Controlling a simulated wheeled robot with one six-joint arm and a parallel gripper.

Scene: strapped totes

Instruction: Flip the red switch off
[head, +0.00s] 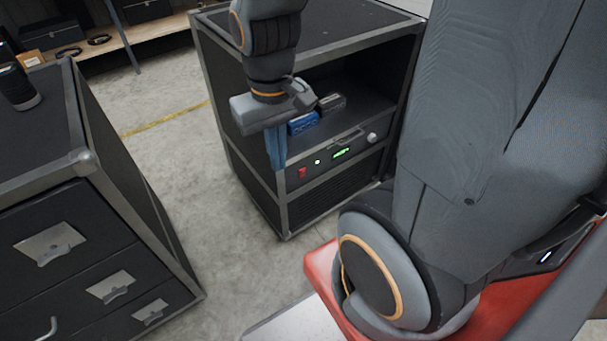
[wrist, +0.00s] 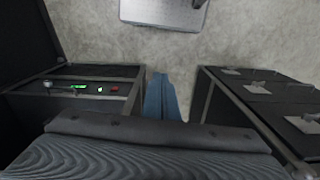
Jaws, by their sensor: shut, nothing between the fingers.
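The red switch (head: 302,173) is on the left part of the front panel of a rack unit in the black case. A small lit green button and a green display are to its right. The switch also shows in the wrist view (wrist: 115,89), at the right end of the panel. My gripper (head: 277,166) points down with its blue fingers shut and empty. In the head view the fingers are just left of the switch, in front of the case's left edge. In the wrist view my gripper (wrist: 162,115) is right of the panel, apart from the switch.
The black case (head: 340,35) has an open shelf above the panel, with a blue box (head: 303,122) and a dark box beside it. A drawer cabinet (head: 80,245) stands at the left. Bare concrete floor lies between them.

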